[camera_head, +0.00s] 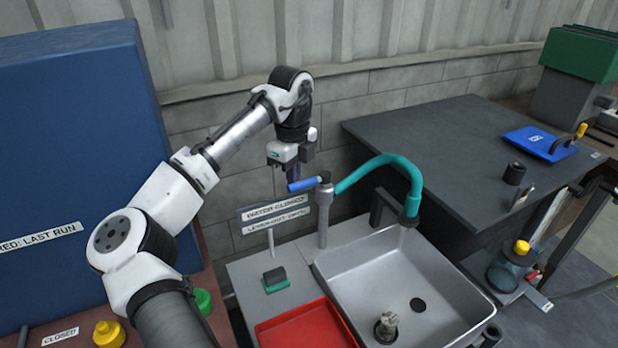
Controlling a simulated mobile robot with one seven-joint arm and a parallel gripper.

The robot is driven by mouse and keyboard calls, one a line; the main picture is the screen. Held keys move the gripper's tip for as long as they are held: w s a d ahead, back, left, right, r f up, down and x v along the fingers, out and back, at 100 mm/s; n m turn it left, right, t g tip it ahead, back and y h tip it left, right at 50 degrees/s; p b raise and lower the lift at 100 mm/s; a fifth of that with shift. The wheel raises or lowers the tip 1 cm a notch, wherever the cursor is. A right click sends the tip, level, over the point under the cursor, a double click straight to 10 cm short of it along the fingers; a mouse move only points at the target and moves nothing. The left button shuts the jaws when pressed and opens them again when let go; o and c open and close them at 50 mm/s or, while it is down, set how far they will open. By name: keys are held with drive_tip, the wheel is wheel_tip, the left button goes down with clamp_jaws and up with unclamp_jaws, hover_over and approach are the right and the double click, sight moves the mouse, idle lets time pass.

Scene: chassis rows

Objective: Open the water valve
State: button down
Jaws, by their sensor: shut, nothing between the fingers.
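The water valve's blue lever (304,184) sticks out to the left from the top of a grey post (323,215) at the sink's back left corner. A teal hose spout (385,163) arches from the post to the right over the sink (345,262). My gripper (293,182) points down at the lever, with its dark fingers shut and empty. The fingertips are partly hidden behind the lever, and I cannot tell whether they touch it. No water shows coming from the spout.
A two-line sign (275,214) stands left of the post; its upper line seems to read "closed". A red tray (305,328) and a green-based block (275,279) lie left of the basin. A dark bench (450,135) stands right; a blue cabinet (60,150) stands left.

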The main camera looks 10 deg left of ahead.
drive_tip(key=shift+s+d, duration=0.15)
drive_tip(key=shift+s, duration=0.1)
drive_tip(key=shift+s+d, duration=0.4)
drive_tip(key=shift+s, duration=0.35)
drive_tip(key=shift+s+d, duration=0.5)
drive_tip(key=shift+s, duration=0.1)
